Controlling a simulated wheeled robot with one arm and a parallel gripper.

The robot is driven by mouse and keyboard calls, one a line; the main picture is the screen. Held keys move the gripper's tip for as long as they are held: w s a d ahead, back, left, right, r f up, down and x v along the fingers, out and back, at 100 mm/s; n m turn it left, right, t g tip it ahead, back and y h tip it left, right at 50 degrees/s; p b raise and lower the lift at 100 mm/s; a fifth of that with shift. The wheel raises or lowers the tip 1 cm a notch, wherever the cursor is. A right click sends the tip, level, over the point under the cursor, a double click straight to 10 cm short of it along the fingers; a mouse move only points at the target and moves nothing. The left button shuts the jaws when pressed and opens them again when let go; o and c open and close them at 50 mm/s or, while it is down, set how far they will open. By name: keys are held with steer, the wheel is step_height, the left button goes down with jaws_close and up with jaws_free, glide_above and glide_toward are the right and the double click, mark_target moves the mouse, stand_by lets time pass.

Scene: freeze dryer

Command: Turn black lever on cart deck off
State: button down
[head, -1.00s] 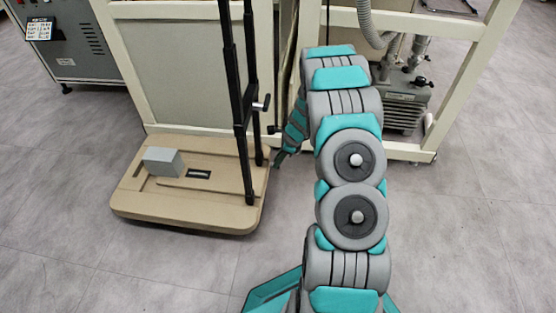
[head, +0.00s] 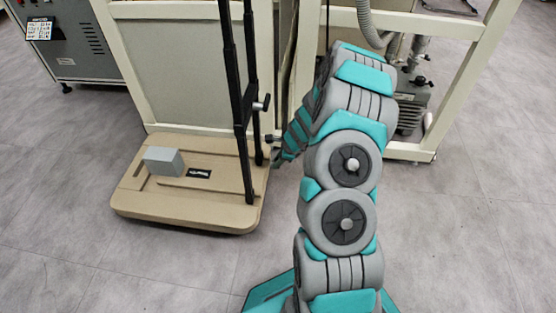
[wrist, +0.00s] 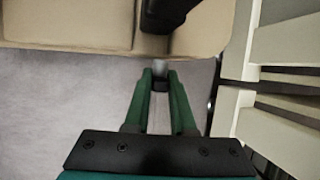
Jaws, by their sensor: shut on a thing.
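The tan cart deck (head: 185,212) stands on the floor at left in the head view. My gripper (head: 277,158) reaches down to its right edge, beside the black upright. In the wrist view the green fingers of my gripper (wrist: 160,76) are shut on a small dark piece with a grey end, which looks like the black lever (wrist: 160,85). It lies just off the deck's edge, below a black post. The fingers hide most of it, so its exact angle cannot be told.
Two black uprights (head: 241,130) rise from the deck, with a small knob (head: 262,103) on one. A grey block (head: 163,161) sits on the deck. A cream frame (head: 470,75) stands close at right, with a pump behind it. Floor in front is clear.

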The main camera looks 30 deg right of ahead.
steer(key=shift+s+a+f+n+t+h, duration=0.2)
steer(key=shift+t+h, duration=0.15)
steer(key=shift+t, duration=0.3)
steer(key=shift+s+a+f+n+t+h, duration=0.15)
steer(key=shift+t+h, duration=0.2)
steer(key=shift+t, duration=0.3)
steer(key=shift+s+a+f+n+t+h, duration=0.1)
steer(key=shift+s+f+n+t+h, duration=0.15)
steer(key=shift+t+h, duration=0.5)
steer(key=shift+s+a+f+n+t+h, duration=0.1)
steer(key=shift+s+n+t+h, duration=0.2)
steer(key=shift+t, duration=0.75)
steer(key=shift+f+t+h+p, duration=0.15)
steer(key=shift+t+h+p, duration=0.1)
steer(key=shift+t+p, duration=0.15)
steer(key=shift+d+f+t+h, duration=0.2)
steer(key=shift+d+t+h, duration=0.1)
steer(key=shift+t, duration=0.3)
steer(key=shift+a+n+t, duration=0.2)
steer(key=shift+n+t, duration=0.2)
steer(key=shift+t, duration=0.2)
stand_by(0.4)
stand_by(0.3)
steer(key=c, duration=0.8)
jaws_free()
steer(key=shift+a, duration=0.2)
steer(key=shift+o, duration=0.2)
steer(key=shift+s, duration=0.1)
